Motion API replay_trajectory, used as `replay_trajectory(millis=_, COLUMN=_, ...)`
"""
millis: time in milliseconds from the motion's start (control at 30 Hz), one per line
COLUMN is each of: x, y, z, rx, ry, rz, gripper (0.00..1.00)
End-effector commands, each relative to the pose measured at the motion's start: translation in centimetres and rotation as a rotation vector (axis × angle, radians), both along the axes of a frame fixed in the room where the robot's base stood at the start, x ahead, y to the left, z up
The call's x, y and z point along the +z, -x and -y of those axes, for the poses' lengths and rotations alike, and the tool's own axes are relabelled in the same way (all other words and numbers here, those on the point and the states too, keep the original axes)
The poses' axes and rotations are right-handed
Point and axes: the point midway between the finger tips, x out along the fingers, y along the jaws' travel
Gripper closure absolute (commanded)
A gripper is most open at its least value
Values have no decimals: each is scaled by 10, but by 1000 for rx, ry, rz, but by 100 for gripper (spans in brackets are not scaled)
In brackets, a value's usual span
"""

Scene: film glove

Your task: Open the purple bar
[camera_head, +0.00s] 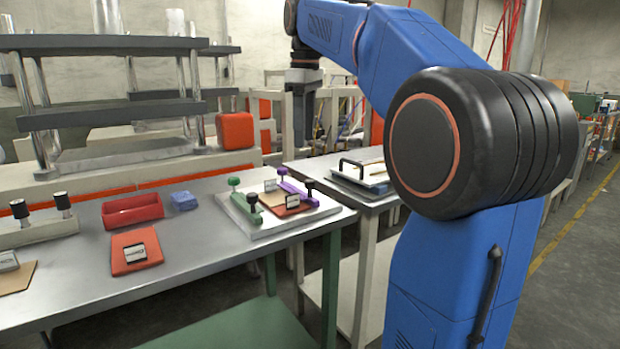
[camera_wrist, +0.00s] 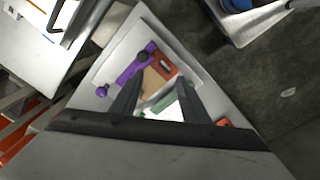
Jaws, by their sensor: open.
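The purple bar (camera_head: 297,190) lies along the far right side of a white plate (camera_head: 265,228) on the metal table. It has a purple knob (camera_head: 282,171) at one end and a black knob (camera_head: 308,185) at the other. In the wrist view the purple bar (camera_wrist: 134,66) is left of the fingers, with its purple knob (camera_wrist: 102,91) toward the lower left. My gripper (camera_head: 303,143) hangs above and behind the plate, apart from the bar. In the wrist view my gripper (camera_wrist: 158,82) is open, its two fingers spread with nothing held.
A green bar (camera_head: 247,208) stands on the plate's near side, with a brown card and a red pad (camera_head: 290,208) between the bars. A red tray (camera_head: 133,210), blue cloth (camera_head: 184,200) and orange pad (camera_head: 136,252) lie left. A second table (camera_head: 375,200) stands right.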

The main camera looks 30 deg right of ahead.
Motion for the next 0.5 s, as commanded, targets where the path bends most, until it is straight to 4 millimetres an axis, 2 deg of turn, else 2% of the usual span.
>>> replay_trajectory(millis=33, x=8, y=-11, z=9, rx=21, ry=-1, rz=-12, gripper=58)
replay_trajectory(millis=200, x=29, y=-33, z=30, rx=103, ry=-7, rz=-53, gripper=58)
replay_trajectory(millis=333, x=37, y=-41, z=40, rx=140, ry=-11, rz=-71, gripper=58)
replay_trajectory(millis=500, x=37, y=-44, z=43, rx=157, ry=-14, rz=-79, gripper=58)
